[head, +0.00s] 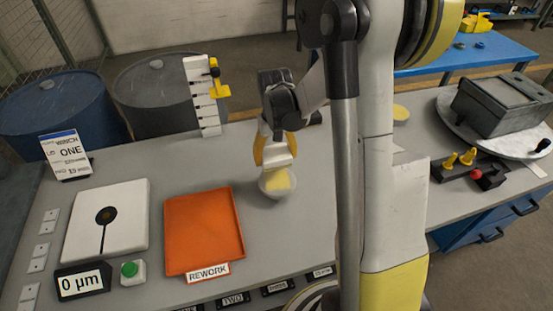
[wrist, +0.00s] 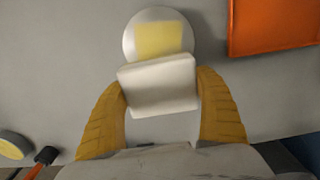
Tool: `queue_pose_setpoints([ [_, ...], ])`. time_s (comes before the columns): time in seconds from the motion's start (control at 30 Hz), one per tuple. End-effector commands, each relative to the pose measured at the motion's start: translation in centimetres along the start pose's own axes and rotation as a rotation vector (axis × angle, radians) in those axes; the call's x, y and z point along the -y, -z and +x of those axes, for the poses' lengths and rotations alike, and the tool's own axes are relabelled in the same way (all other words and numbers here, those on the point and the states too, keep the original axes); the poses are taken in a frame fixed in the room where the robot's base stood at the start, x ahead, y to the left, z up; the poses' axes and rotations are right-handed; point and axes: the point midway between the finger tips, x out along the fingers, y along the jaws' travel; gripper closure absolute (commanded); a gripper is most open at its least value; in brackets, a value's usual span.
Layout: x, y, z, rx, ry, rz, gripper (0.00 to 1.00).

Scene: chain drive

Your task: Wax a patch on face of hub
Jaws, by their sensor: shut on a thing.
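A pale round piece, which looks like the hub (head: 267,189), lies on the grey bench below my gripper (head: 275,153). It also shows in the wrist view (wrist: 130,40), with a yellow square patch (wrist: 160,38) on its face. My gripper's two yellow fingers (wrist: 163,118) are shut on a white block (wrist: 158,85). The block overlaps the near edge of the hub in the wrist view. I cannot tell whether it touches the face. The block's underside is hidden.
An orange rework tray (head: 203,230) lies left of the hub. A white plate (head: 125,222), a 0 µm display (head: 82,281) and a green button (head: 130,269) are farther left. A round yellow-topped tin (head: 401,112) sits right, partly behind my arm. A slotted white stand (head: 204,95) is at the back edge.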

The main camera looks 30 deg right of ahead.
Motion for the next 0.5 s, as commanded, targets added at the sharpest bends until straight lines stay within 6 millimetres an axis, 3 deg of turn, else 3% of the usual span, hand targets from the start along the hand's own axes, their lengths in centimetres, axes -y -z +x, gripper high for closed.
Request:
queue_pose_setpoints([
  [0.3,0.3,0.4,-3.1,0.0,0.0,-0.002,0.6],
  [0.5,0.4,0.5,-3.7,0.0,0.0,-0.002,0.6],
])
